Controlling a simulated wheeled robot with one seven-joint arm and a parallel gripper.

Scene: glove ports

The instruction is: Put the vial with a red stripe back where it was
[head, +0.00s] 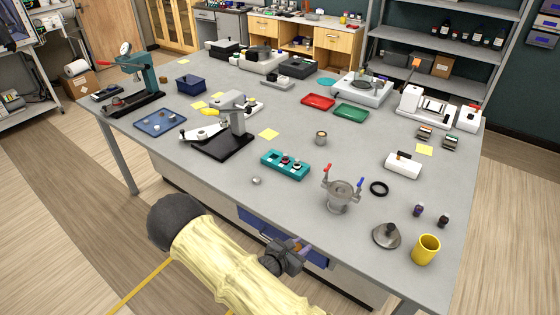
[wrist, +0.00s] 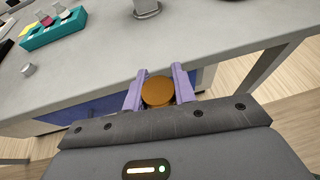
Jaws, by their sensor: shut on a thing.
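My gripper (head: 297,246) is in front of the table's near edge, below the tabletop. In the wrist view its two purple fingers (wrist: 159,92) are shut on a round orange-brown thing (wrist: 158,91), seen end-on. Its sides are hidden, so I cannot tell whether it is the vial or has a red stripe. A teal rack (head: 271,163) stands on the table, beyond and apart from the gripper, with small dark and pale vials in it. The rack (wrist: 38,41) also shows at the upper left of the wrist view. No red stripe can be made out clearly.
A small grey knob (head: 256,181) lies before the rack. A metal pot with red and blue handles (head: 340,196) stands to its right. Farther right are a black ring (head: 379,188), two small dark bottles, a grey lidded disc (head: 386,236) and a yellow cup (head: 426,250).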

